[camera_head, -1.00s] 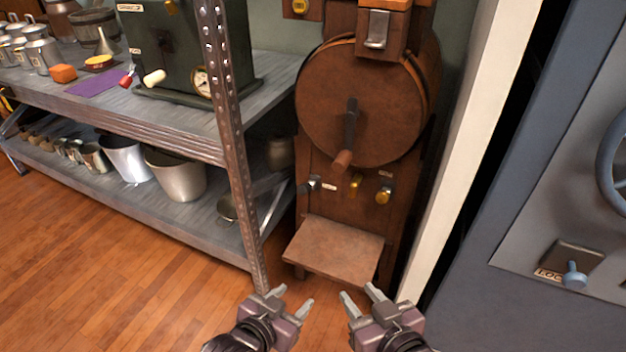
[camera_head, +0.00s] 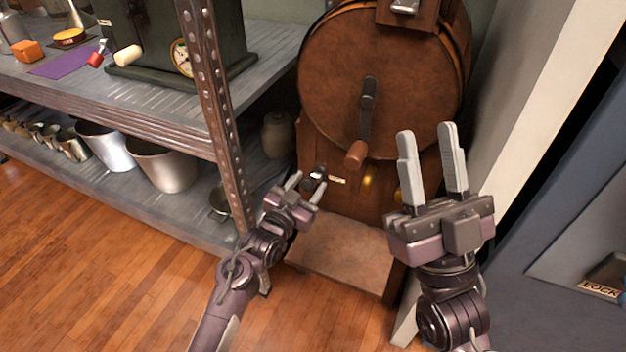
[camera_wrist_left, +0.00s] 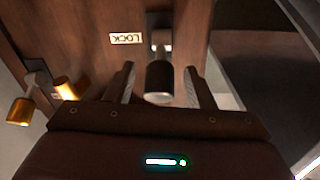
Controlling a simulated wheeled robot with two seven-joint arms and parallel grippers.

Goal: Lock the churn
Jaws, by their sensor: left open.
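The churn (camera_head: 385,75) is a large round brown wooden drum with a crank (camera_head: 363,125) on its front, on a wooden stand. Below the drum, a dark lever knob (camera_head: 311,182) sits beside a small LOCK label (camera_head: 337,180). My left gripper (camera_head: 306,184) is open right at this knob. In the left wrist view the knob (camera_wrist_left: 160,78) lies between the two open fingers, with the LOCK label (camera_wrist_left: 126,38) beside it; I cannot tell whether they touch. My right gripper (camera_head: 427,165) is open and empty, raised in front of the stand's right side.
Yellow knobs (camera_head: 369,182) sit right of the lock lever, one partly behind my right gripper. A metal shelf (camera_head: 226,140) with a riveted post stands close left of my left arm. A white post (camera_head: 520,100) and blue-grey cabinet (camera_head: 560,220) stand at right.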

